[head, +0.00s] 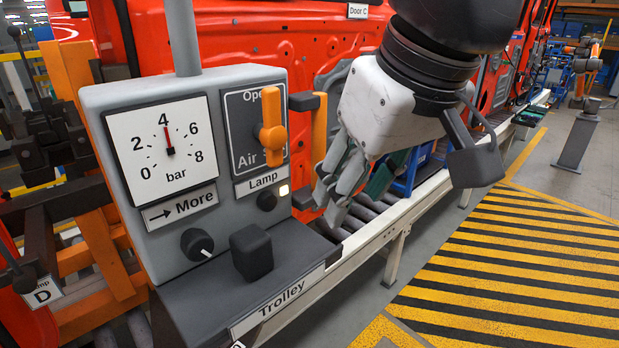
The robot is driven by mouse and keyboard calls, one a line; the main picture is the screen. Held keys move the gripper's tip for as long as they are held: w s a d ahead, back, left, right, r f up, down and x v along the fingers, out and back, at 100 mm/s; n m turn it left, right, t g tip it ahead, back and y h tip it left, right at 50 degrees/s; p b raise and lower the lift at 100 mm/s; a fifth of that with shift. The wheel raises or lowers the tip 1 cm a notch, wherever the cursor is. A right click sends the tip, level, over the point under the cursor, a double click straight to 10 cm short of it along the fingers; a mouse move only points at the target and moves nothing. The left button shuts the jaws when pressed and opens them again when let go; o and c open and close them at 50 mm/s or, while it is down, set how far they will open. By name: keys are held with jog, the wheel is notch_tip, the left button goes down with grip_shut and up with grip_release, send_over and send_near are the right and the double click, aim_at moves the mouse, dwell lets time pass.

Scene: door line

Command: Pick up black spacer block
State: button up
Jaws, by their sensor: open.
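A black block (251,252), which looks like the spacer block, stands on the dark ledge (205,300) labelled "Trolley", in front of the grey control panel. My gripper (329,203) is to the right of the block, above the roller conveyor. It is open, with its grey fingers pointing down and left, apart from the block. I see nothing between the fingers. The block's underside and back are hidden.
The grey panel (187,227) carries a pressure gauge (160,148), an orange valve handle (271,127), knobs and a lit lamp. An orange handle (319,127) sticks out at its right. Red door panels stand behind. A striped floor area (520,260) lies clear at right.

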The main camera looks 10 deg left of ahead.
aim_at(252, 237)
jog(key=s+a+r+n+g, duration=0.1)
jog(key=s+a+r+n, duration=0.15)
jog(key=a, duration=0.75)
jog(key=shift+n+y, duration=0.25)
jog(key=shift+y, duration=0.15)
jog(key=x, duration=0.8)
jog(key=shift+w+d+f, duration=0.2)
jog(key=shift+w+f, duration=0.15)
jog(key=shift+w, duration=0.1)
jog(key=shift+p+x, duration=0.5)
jog(key=shift+x, duration=2.15)
jog(key=shift+d, duration=0.15)
jog(key=shift+c, duration=0.4)
jog(key=c, duration=0.8)
